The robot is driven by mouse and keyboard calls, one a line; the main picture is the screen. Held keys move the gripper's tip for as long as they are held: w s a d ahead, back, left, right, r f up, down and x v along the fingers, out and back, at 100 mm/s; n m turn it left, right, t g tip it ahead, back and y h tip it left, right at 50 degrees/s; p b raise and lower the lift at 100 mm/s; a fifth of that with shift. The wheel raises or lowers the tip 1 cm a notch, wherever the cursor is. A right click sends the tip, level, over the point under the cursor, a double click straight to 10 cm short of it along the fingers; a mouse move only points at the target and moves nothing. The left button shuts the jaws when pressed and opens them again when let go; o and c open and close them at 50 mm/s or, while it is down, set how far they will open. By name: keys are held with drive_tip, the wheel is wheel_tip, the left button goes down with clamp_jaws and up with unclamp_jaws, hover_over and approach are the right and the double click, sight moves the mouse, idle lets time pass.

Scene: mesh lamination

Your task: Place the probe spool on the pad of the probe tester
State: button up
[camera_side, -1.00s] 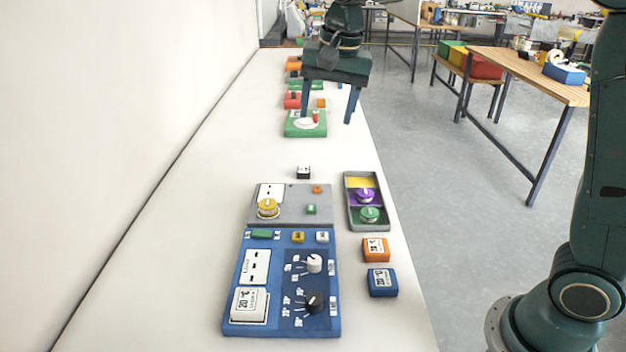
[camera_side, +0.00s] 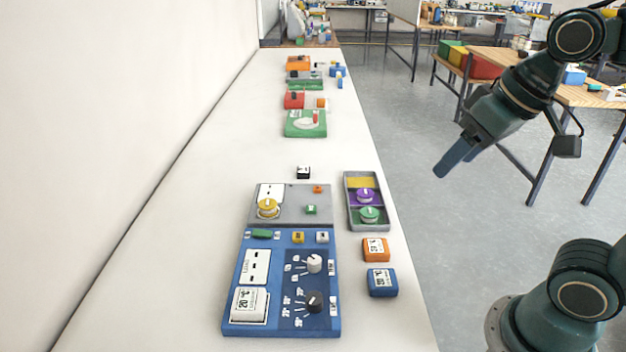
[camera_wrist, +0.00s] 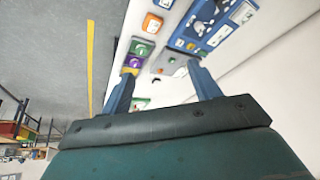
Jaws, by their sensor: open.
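A yellow spool (camera_side: 268,208) with a pale top sits upright at the left front of a grey panel (camera_side: 293,203), which looks like the probe tester. A white plate (camera_side: 270,191) lies just behind the spool. Whether a pad is under the spool is hidden. A grey tray (camera_side: 383,224) to the right holds a purple spool (camera_side: 365,195) and a green spool (camera_side: 369,214); its yellow compartment (camera_side: 359,182) is empty. My gripper (camera_side: 456,160) is open and empty, high over the floor right of the table. Its spread fingers (camera_wrist: 163,78) frame the wrist view.
A blue panel (camera_side: 284,282) with knobs adjoins the grey one in front. An orange block (camera_side: 376,249) and a blue block (camera_side: 382,282) stand near the right edge. A small black-and-white block (camera_side: 303,172) stands behind. A green device (camera_side: 306,124) is farther back. The left tabletop is clear.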

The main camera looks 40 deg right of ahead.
drive_tip(key=shift+n, duration=0.6)
drive_tip(key=s+f, duration=0.2)
drive_tip(key=s, duration=0.1)
drive_tip(key=shift+s+d+f, duration=0.1)
drive_tip(key=shift+s+f, duration=0.05)
idle(0.6)
